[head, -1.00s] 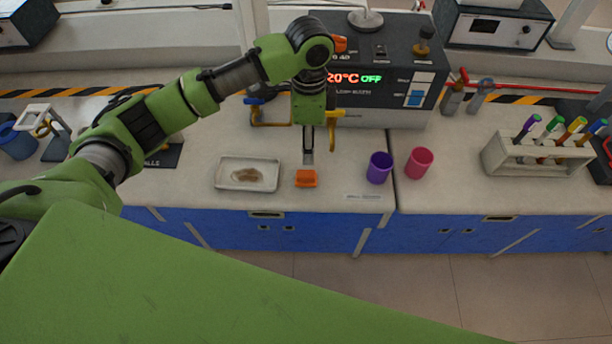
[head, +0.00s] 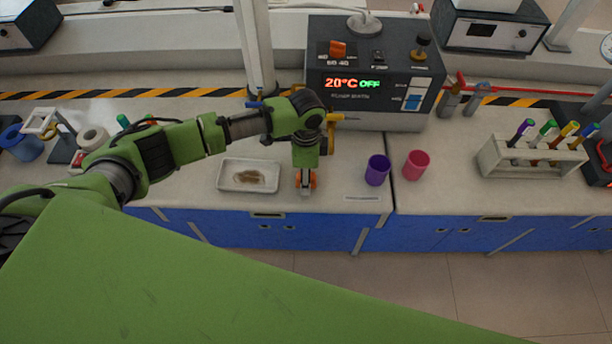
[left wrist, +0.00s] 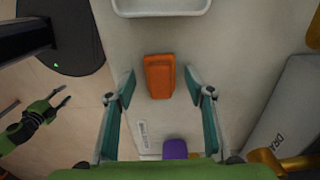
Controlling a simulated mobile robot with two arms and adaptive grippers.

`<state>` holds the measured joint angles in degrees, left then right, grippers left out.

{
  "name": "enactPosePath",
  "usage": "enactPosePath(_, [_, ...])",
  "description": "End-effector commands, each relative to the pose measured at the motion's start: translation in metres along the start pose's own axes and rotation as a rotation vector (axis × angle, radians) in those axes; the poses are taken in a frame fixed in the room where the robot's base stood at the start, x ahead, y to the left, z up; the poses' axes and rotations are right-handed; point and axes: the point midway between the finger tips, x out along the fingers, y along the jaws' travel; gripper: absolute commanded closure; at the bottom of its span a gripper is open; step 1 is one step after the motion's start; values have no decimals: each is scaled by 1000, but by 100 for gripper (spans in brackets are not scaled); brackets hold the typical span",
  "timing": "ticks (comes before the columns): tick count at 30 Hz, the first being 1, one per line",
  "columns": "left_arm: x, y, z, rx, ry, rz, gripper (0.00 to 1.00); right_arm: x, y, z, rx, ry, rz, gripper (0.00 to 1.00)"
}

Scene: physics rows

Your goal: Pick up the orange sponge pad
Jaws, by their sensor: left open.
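The orange sponge pad (left wrist: 159,76) lies on the white bench, between and slightly beyond my left fingertips in the left wrist view. In the head view it is largely hidden behind my left gripper (head: 306,184), with orange showing beside the fingers. My left gripper (left wrist: 160,83) is open, with a gap on each side of the pad and nothing held. My right gripper (left wrist: 63,97) shows small at the left edge of the left wrist view, over the floor, with its fingers apart.
A white tray (head: 222,184) with a brownish item lies left of the pad. A purple cup (head: 377,170) and a pink cup (head: 417,165) stand to the right. A dark heater unit (head: 372,60) is behind, and a pen rack (head: 490,160) is at the far right.

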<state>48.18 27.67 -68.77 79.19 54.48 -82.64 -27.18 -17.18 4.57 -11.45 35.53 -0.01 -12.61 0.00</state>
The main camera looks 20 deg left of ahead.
Motion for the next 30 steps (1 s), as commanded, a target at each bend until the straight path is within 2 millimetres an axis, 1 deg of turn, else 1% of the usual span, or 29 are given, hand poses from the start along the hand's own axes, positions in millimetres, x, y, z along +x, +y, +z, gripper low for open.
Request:
enactPosePath(3, [5,0,0,1,0,-1,51,-1,0,0,0,0,0,60])
enactPosePath(8, [5,0,0,0,0,-1,51,0,0,0,0,0,0,60])
enactPosePath(11, [5,0,0,0,0,-1,75,0,0,0,0,0,0,60])
enactPosePath(12, [4,0,0,0,0,-1,85,0,0,0,0,0,0,60])
enactPosePath(13, [4,0,0,0,0,-1,88,0,0,0,0,0,0,60])
enactPosePath(24, [3,0,0,0,1,-1,88,0,0,0,0,0,0,60])
enactPosePath(28, [-2,-1,0,-1,2,-2,88,4,0,0,0,0,0,60])
enactPosePath(30, [-9,-1,0,0,3,-3,88,8,0,1,0,0,0,60])
